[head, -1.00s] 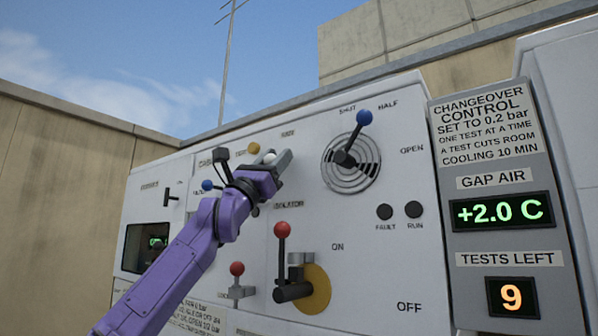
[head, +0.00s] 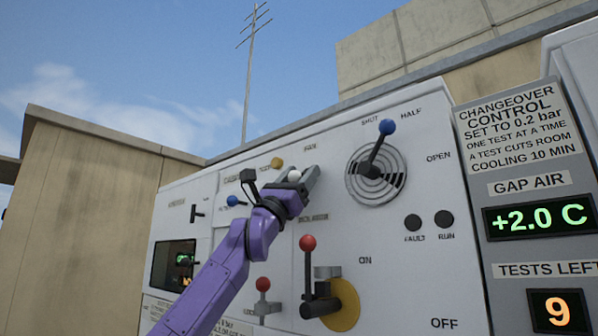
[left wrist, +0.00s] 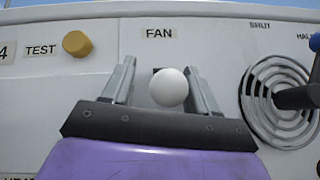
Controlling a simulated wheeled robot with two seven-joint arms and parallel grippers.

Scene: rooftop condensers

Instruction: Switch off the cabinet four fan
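The fan switch's white ball knob (head: 294,175) is on the white cabinet panel under the FAN label (head: 310,148). It also shows in the left wrist view (left wrist: 168,88), where the label beside TEST ends in 4. My left gripper (head: 303,177) is at this knob. In the left wrist view my left gripper (left wrist: 160,68) has its two fingers apart, one on each side of the ball, with gaps visible. The ball hides the lever behind it, so I cannot tell its position. My right gripper is not in view.
A yellow TEST knob (left wrist: 77,44) is left of the fan knob. A blue-knobbed damper lever (head: 387,127) over a round grille is to the right. A red-knobbed isolator handle (head: 307,243) is below. The changeover panel (head: 518,165) shows 9 tests left.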

